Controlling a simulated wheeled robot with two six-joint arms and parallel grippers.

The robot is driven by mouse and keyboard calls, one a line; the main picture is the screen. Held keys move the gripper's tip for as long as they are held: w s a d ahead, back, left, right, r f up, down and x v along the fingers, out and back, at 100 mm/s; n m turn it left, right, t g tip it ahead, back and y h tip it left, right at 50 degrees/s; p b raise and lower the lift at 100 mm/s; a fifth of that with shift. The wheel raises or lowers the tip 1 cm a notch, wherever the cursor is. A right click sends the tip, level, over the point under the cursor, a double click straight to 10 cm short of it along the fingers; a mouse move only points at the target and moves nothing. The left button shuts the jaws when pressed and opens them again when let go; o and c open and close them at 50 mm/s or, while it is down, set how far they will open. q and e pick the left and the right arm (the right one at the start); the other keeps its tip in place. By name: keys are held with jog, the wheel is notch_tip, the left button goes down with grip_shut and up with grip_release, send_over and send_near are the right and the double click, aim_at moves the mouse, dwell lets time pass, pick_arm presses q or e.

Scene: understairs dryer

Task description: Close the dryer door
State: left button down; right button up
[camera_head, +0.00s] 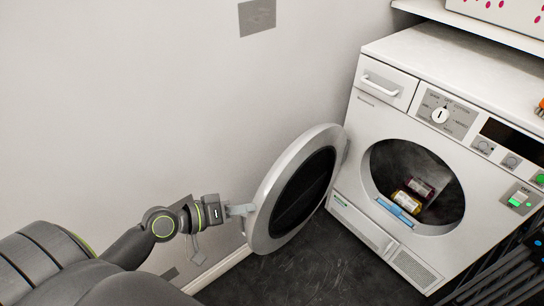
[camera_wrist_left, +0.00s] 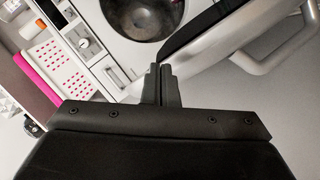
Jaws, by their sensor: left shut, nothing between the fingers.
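The white dryer (camera_head: 385,120) stands at the right. Its round door (camera_head: 262,215), with a grey rim and dark glass, is swung wide open to the left on its hinge side. The dark drum opening (camera_head: 440,212) is uncovered, with a few small items inside near its lower edge. My left gripper (camera_head: 244,210) is at the left edge of the door's rim, its fingers shut with nothing between them; whether they touch the rim I cannot tell. In the left wrist view the shut fingers (camera_wrist_left: 161,84) are close to the door's edge (camera_wrist_left: 215,30). My right gripper is not in view.
A plain wall (camera_head: 150,90) runs behind the door, close to my left arm. Dark floor (camera_head: 310,280) is free in front of the dryer. A dark rack (camera_head: 500,280) stands at the lower right. A white shelf (camera_head: 470,22) hangs above the dryer.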

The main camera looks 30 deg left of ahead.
pick_arm(q)
jog(key=w+a+r+n+t+y, duration=0.1)
jog(key=w+a+r+n+t, duration=0.45)
jog(key=w+a+n, duration=0.2)
jog(key=w+d+p, duration=0.4)
jog(key=w+d, duration=0.3)
jog(key=shift+w+f+g, duration=0.35)
jog(key=shift+g, duration=0.1)
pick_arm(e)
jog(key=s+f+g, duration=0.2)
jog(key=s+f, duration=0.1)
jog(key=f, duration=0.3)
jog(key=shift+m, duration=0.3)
pick_arm(q)
jog(key=shift+m, duration=0.25)
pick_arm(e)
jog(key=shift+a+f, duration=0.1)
pick_arm(q)
jog(key=shift+d, duration=0.1)
